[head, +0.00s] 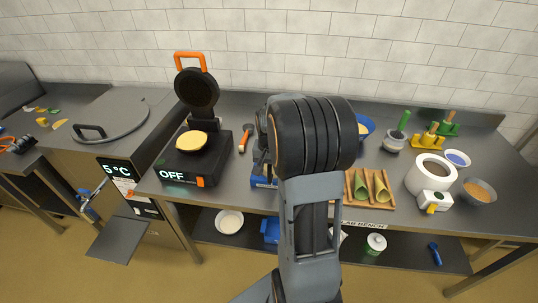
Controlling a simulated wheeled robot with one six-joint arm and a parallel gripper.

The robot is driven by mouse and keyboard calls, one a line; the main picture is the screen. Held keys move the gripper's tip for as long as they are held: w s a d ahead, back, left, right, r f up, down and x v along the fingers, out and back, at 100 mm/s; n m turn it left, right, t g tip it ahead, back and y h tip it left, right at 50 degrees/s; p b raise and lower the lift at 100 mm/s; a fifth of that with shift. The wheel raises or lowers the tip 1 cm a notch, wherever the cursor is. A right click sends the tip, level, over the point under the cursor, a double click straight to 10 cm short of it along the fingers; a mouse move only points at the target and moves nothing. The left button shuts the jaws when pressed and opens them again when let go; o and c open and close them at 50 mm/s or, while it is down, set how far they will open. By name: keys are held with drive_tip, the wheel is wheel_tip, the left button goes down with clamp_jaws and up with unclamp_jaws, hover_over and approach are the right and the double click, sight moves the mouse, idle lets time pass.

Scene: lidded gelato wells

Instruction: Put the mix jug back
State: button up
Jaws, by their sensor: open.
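A blue vessel (367,124) with pale contents stands on the bench behind my arm and is partly hidden. It may be the mix jug, but I cannot tell for certain. A flat blue piece with a pale label (264,183) shows at the bench's front edge, left of my arm. My gripper (263,160) is mostly hidden behind my own wrist, above this blue piece. Only its dark left side shows, and nothing is visibly held in it.
A waffle iron (192,160) stands open, with a round yellow waffle (191,142) on its plate. An orange-handled tool (245,138) lies beside it. A cone rack (347,202), white pot (411,178) and small bowls stand right. A lidded well (110,112) is left.

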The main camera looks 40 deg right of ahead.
wheel_tip(320, 180, up, 11)
drive_tip(key=shift+f+b, duration=0.2)
drive_tip(key=shift+b, duration=0.25)
drive_tip(key=s+a+n+t, duration=0.5)
drive_tip(key=s+a+n, duration=0.3)
drive_tip(key=a, duration=0.9)
drive_tip(key=s, duration=0.3)
drive_tip(key=shift+s+f+n, duration=0.2)
drive_tip(key=shift+n, duration=0.2)
